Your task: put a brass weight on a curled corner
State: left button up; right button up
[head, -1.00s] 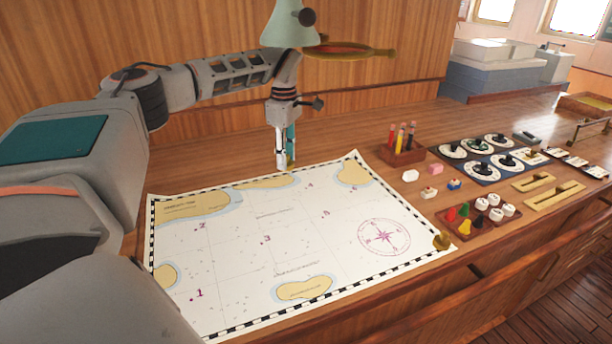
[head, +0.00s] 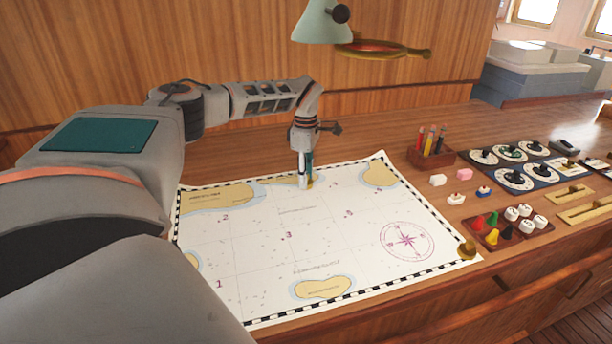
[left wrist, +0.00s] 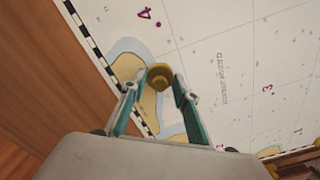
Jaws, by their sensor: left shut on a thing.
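My left gripper (head: 306,185) is shut on a brass weight (left wrist: 160,76), which shows between the fingertips in the left wrist view. In the head view it hangs over the far edge of the chart (head: 350,215), near the middle island; I cannot tell whether the weight touches the paper. A second brass weight (head: 467,249) stands on the chart's near right corner. The chart's far right corner (head: 383,156) appears slightly raised. The near left corner is hidden behind my left arm. My right gripper is not in view.
Dials (head: 515,177) stand farther right. A lamp (head: 322,22) and a brass-framed magnifier (head: 385,49) hang above. The bench behind the chart is clear.

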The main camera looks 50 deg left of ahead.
pick_arm(q)
jog(key=shift+f, duration=0.1)
jog(key=o, duration=1.3)
